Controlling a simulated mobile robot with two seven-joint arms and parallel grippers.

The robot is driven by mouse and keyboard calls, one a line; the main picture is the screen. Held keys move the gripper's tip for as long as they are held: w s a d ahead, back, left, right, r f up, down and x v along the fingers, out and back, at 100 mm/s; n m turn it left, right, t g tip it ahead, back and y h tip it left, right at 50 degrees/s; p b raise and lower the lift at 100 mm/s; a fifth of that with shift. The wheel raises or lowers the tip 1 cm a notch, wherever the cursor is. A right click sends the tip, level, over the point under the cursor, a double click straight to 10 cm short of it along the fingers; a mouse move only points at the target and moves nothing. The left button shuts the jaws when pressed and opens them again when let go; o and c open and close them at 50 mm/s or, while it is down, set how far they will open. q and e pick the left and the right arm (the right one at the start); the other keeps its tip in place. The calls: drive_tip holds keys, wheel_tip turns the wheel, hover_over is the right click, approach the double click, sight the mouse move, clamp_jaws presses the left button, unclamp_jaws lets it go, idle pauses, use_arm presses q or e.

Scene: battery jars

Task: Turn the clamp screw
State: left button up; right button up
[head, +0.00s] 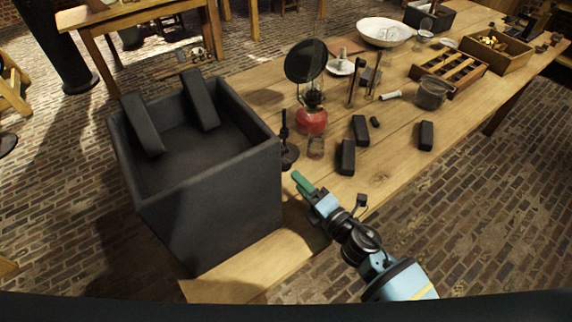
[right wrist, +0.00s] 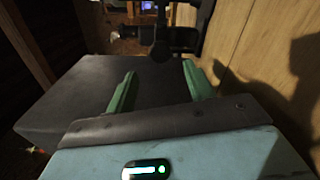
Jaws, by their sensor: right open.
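My right gripper (head: 303,185) is low over the near part of the wooden table, just right of the large dark box. Its green fingers are apart with nothing between them in the right wrist view (right wrist: 158,82). A small dark stand (head: 287,152) with a round base and upright post stands on the table beyond the fingertips. In the right wrist view a dark upright post (right wrist: 160,46) shows ahead of the fingers, apart from them. I cannot make out which part is the clamp screw. My left gripper is not in view.
The tall dark box (head: 215,205) holds two leaning dark slabs (head: 201,98). A red lamp (head: 312,118) with a round dark disc and several dark blocks (head: 347,157) stand beyond. A bowl (head: 384,32) and wooden crates are farther off. The table's right edge is near my arm.

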sight(287, 168)
drive_tip(key=n, duration=0.3)
drive_tip(key=shift+f+n, duration=0.15)
drive_tip(key=shift+n, duration=0.25)
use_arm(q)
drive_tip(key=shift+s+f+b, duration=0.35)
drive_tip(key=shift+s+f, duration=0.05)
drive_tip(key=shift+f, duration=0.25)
use_arm(e)
drive_tip(key=shift+w+d+n, duration=0.1)
drive_tip(key=shift+w+n, duration=0.05)
drive_tip(key=shift+n, duration=0.95)
drive_tip(key=shift+b+x, duration=0.45)
drive_tip(key=shift+x, duration=3.45)
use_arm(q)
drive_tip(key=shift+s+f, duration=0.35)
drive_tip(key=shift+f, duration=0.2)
use_arm(e)
drive_tip(key=shift+d, duration=0.1)
